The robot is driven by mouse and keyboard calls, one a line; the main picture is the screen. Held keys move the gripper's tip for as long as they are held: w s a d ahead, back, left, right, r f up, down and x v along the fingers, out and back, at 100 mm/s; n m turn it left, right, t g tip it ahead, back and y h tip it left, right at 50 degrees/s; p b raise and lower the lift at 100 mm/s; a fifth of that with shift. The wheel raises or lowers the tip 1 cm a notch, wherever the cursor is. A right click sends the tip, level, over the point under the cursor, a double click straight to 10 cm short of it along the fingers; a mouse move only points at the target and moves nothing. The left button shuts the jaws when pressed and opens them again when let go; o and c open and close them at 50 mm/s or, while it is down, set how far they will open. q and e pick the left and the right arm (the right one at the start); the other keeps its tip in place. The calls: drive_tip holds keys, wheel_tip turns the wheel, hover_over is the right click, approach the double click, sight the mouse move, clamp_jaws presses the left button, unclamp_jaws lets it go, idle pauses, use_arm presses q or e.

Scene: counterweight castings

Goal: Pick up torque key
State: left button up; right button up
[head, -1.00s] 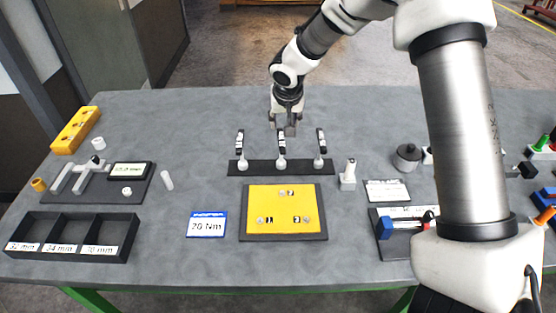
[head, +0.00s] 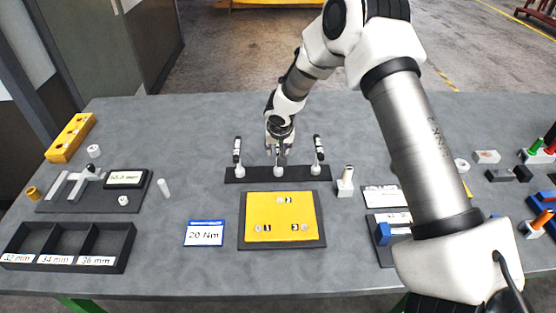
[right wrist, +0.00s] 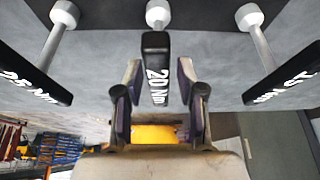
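Three torque keys with black handles and white round ends stand in a row on a black rack (head: 235,174). In the right wrist view, the middle key (right wrist: 156,55) reads 20 Nm. The key to its left (right wrist: 35,88) seems to read 25 Nm. The label on the key to its right (right wrist: 285,85) is hard to read. My right gripper (right wrist: 157,90) is open, with one finger on each side of the 20 Nm key's handle and gaps showing. In the head view, my right gripper (head: 279,152) hides most of that key. My left gripper is out of view.
A blue-edged card (head: 205,233) reads 20 Nm. A white block with a peg (head: 345,183) stands to the right. A black three-compartment tray (head: 125,243) is at front left.

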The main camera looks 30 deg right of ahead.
drive_tip(key=shift+s+r, duration=0.15)
clamp_jaws()
